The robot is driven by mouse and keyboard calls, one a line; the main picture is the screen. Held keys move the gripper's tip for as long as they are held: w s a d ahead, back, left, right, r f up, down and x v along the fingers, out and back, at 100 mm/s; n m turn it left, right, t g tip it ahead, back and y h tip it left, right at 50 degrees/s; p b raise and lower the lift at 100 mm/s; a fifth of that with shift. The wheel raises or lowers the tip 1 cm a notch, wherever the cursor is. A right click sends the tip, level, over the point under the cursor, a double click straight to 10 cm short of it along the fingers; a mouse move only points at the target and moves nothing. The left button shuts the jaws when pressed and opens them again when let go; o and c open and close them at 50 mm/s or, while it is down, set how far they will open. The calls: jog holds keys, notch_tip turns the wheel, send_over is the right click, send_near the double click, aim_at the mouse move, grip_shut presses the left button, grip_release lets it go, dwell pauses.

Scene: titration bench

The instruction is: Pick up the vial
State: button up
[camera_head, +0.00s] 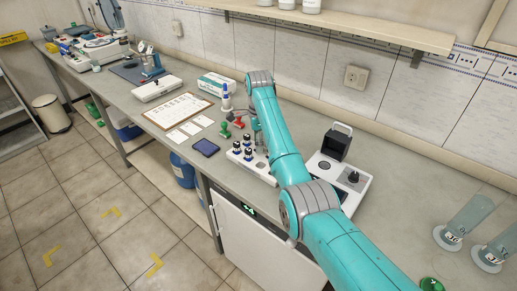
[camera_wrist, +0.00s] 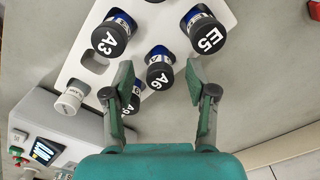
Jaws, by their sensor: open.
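A white rack (camera_wrist: 110,18) holds several vials with black caps in the wrist view. The vial marked A6 (camera_wrist: 160,76) appears between the spread fingertips of my gripper (camera_wrist: 159,78). My gripper is open and empty, with no finger seen closed on a vial. The vial marked A3 (camera_wrist: 110,38) is at upper left and the vial marked E5 (camera_wrist: 207,36) at upper right. Another dark cap is partly hidden behind the left finger. A pale-capped vial (camera_wrist: 70,100) stands at left. In the head view the rack (camera_head: 259,168) is beside my arm, which largely hides my gripper.
A white instrument (camera_head: 352,182) with a black hood stands right of the rack. It shows in the wrist view as a device with a screen (camera_wrist: 45,150). A dark tablet (camera_head: 205,147), clipboard (camera_head: 178,111) and small coloured stands lie left. Glass cylinders (camera_head: 470,214) stand far right.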

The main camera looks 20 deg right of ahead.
jog(key=shift+f, duration=0.5)
grip_shut()
jog(key=shift+r, duration=0.1)
